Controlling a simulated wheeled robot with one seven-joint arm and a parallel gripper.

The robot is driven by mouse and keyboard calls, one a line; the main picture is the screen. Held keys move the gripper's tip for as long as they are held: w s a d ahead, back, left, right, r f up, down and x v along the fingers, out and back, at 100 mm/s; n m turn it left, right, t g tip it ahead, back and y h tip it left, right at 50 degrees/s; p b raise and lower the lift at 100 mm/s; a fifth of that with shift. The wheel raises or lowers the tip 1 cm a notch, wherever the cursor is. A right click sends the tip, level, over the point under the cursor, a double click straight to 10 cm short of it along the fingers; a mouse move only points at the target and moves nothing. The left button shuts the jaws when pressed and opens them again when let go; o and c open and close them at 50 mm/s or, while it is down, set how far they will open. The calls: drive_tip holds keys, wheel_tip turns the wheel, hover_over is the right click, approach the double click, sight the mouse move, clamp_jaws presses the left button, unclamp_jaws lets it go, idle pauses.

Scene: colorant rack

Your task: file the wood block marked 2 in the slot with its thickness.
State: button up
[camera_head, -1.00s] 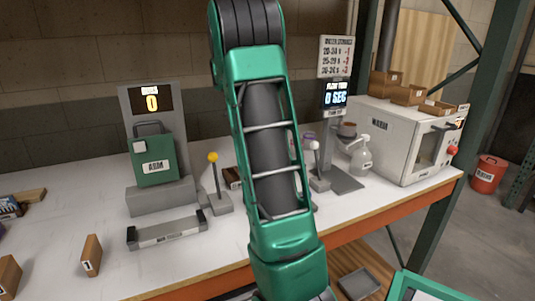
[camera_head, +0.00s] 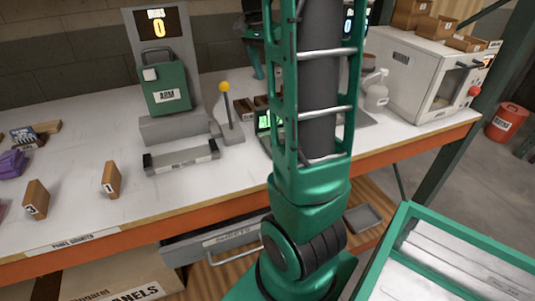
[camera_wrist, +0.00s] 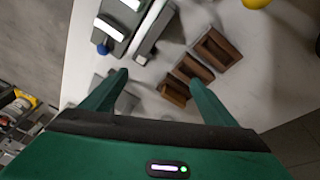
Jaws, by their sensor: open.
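Two small upright wood blocks stand on the bench at the left in the head view. One block is marked 1 (camera_head: 111,179). The other block (camera_head: 36,199) carries a dark mark too small to read surely.
A grey tray bar (camera_head: 182,157) and a yellow-knobbed lever (camera_head: 229,108) stand near the blocks.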

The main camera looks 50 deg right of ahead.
drive_tip(key=s+a+f+n+y, duration=0.1)
drive_tip(key=s+a+f+n, duration=0.2)
drive_tip(key=a, duration=0.4)
drive_tip(key=s+a+f+n+t+y, duration=0.1)
drive_tip(key=s+a+f+n, duration=0.2)
drive_tip(key=s+a+n, duration=0.2)
drive_tip(key=s+a+f+n, duration=0.4)
drive_tip(key=s+a, duration=0.4)
drive_tip(key=a, duration=0.2)
drive_tip(key=shift+s+y, duration=0.25)
drive_tip(key=shift+y, duration=0.15)
drive_tip(key=shift+d+f, duration=0.1)
